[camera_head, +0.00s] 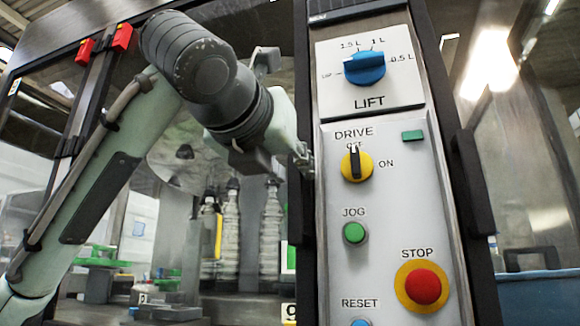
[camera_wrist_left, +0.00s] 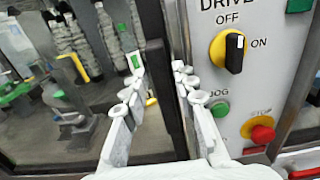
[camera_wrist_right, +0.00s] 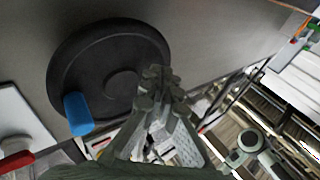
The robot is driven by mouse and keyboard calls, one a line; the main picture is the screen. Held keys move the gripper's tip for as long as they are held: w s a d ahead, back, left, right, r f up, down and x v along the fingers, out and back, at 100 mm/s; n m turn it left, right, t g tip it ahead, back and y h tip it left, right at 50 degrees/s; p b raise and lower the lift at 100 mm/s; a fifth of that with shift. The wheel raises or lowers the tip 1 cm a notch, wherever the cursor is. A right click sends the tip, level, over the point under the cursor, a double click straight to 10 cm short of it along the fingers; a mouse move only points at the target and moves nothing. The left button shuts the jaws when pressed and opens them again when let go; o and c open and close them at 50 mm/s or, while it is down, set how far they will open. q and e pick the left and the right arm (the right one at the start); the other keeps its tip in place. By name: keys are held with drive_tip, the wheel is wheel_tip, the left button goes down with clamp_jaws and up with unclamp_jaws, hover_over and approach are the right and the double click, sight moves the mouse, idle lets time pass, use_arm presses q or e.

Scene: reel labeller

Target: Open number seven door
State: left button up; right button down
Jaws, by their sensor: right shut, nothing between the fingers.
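A glazed machine door with a dark frame fills the left of the head view, left of the control panel (camera_head: 385,220). A dark vertical bar (camera_wrist_left: 166,95) at the door's edge shows in the left wrist view. My left gripper (camera_wrist_left: 160,75) is open, with one finger on each side of this bar; contact is unclear. In the head view its fingertips (camera_head: 303,160) are small and partly hidden by my wrist. A white label (camera_head: 290,311) with a dark character is cut off low down, so I cannot read its number surely. My right gripper (camera_wrist_right: 160,76) is shut and empty.
The panel carries a blue LIFT knob (camera_head: 364,68), a yellow DRIVE switch (camera_head: 357,165), a green JOG button (camera_head: 354,233) and a red STOP button (camera_head: 423,287). Bottles (camera_head: 270,230) stand behind the glass. A black disc with a blue grip (camera_wrist_right: 78,113) is beside my right gripper.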

use_arm(q)
drive_tip(key=shift+c, duration=0.2)
clamp_jaws()
drive_tip(key=shift+s, duration=0.15)
